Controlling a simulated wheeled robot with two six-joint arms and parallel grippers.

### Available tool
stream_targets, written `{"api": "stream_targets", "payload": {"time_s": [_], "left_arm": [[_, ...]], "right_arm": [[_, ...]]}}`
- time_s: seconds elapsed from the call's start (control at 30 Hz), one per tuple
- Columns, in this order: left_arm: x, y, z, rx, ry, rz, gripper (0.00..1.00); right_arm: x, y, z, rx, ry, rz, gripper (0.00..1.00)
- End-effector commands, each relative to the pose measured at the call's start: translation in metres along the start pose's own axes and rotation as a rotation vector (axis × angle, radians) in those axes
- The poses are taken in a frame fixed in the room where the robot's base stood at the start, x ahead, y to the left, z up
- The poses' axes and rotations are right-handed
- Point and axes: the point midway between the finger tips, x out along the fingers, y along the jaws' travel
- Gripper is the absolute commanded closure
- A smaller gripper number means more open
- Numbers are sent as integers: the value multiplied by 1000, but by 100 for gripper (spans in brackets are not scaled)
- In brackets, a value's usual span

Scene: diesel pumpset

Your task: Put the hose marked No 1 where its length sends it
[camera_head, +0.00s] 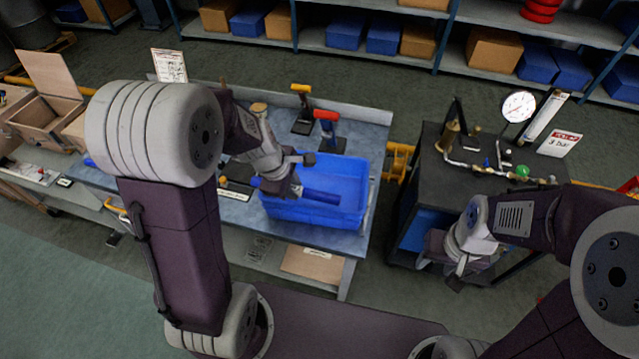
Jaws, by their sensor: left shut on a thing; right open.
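My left gripper (292,186) is shut on a dark blue hose (321,196), which it holds level over or inside the blue bin (348,214). I cannot tell whether the hose touches the bin. One end of the hose sticks out to the right of the jaws and a short end shows to the left. No number can be read on it. The bin stands at the right end of the blue-topped bench (373,135). My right gripper (457,275) is open and empty, low in front of the dark cart. My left arm hides much of the bench.
Red-handled (327,116) and yellow-handled (302,90) tools stand behind the bin. The dark cart (432,190) at right carries a gauge (518,106), pipework and a "3 bar" sign (559,144). An open wooden box (47,117) is at left. Shelves line the back.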

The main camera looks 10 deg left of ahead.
Motion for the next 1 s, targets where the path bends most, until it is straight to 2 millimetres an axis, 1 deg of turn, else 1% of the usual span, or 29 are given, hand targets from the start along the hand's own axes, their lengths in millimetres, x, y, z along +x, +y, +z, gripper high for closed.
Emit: {"api": "stream_targets", "payload": {"time_s": [0.07, 0.3, 0.4, 0.5, 0.67, 0.73, 0.8, 0.9, 1.0], "left_arm": [[10, 7, 2, 1, -1, -4, 100], [67, 56, 11, 2, -1, -4, 100], [86, 72, 13, 1, -1, -3, 100], [98, 82, 15, 1, -1, -2, 100], [104, 86, 15, 1, 0, -1, 100], [112, 82, 14, -2, -1, -4, 100], [126, 77, 13, -2, -1, -5, 100], [140, 73, 11, -1, -1, -3, 100], [142, 73, 11, 1, 0, 0, 100]], "right_arm": [[-1, 0, 0, 0, 0, 0, 53], [-10, 0, -1, 0, 0, 0, 53], [-14, 0, -2, 0, 0, 0, 53], [-16, 0, -2, 0, 0, 0, 53], [-16, 0, -2, 0, 0, 0, 53], [-13, 0, -1, 0, 0, 0, 53], [-10, 0, -1, 0, 0, 0, 53], [-5, 0, 0, 0, 0, 0, 53], [-6, 0, 0, 0, 0, 0, 53]]}}
